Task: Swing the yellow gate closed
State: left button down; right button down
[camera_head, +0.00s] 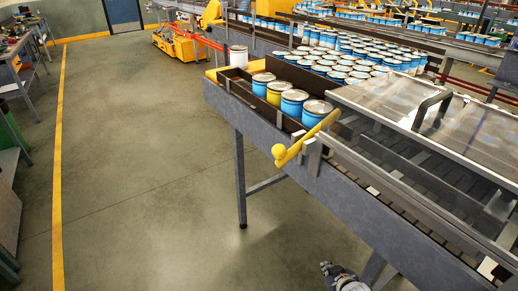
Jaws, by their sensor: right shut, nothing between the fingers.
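The yellow gate (311,134) is a flat bar with a round knob at its near end. It sits at the near side of the roller conveyor (345,188), beside the row of cans. Its knob end sticks out past the conveyor's side rail, over the floor side. My right gripper (327,268) is at the bottom edge of the picture, low beside the conveyor and well apart from the gate. It is shut and empty, and only partly in view. My left gripper is not in view.
Blue cans (293,102) and a yellow can (274,93) stand in a row on the conveyor, left of the gate. A metal cover with a black handle (431,108) lies to the right. Open floor (145,180) fills the left, with a workbench (20,75) at the far left.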

jog(key=w+a+r+n+t+y+p, duration=0.1)
jog(key=w+a+r, duration=0.2)
jog(key=r, duration=0.7)
jog(key=w+a+r+n+t+y, duration=0.1)
jog(key=w+a+r, duration=0.2)
jog(key=r, duration=0.6)
jog(key=w+a+r+n+t+y+p, duration=0.1)
jog(key=w+a+r+t, duration=0.15)
jog(key=r, duration=0.75)
jog(key=s+a+r+n+y, duration=0.1)
jog(key=s+a+r, duration=0.1)
jog(key=r, duration=0.6)
jog(key=s+a+r+n+y, duration=0.2)
jog(key=a+r, duration=0.3)
jog(key=r, duration=0.4)
jog(key=shift+s+r, duration=0.3)
jog(key=shift+s, duration=0.5)
jog(key=shift+w, duration=0.1)
jog(key=shift+a+p, duration=0.1)
jog(key=shift+p, duration=0.25)
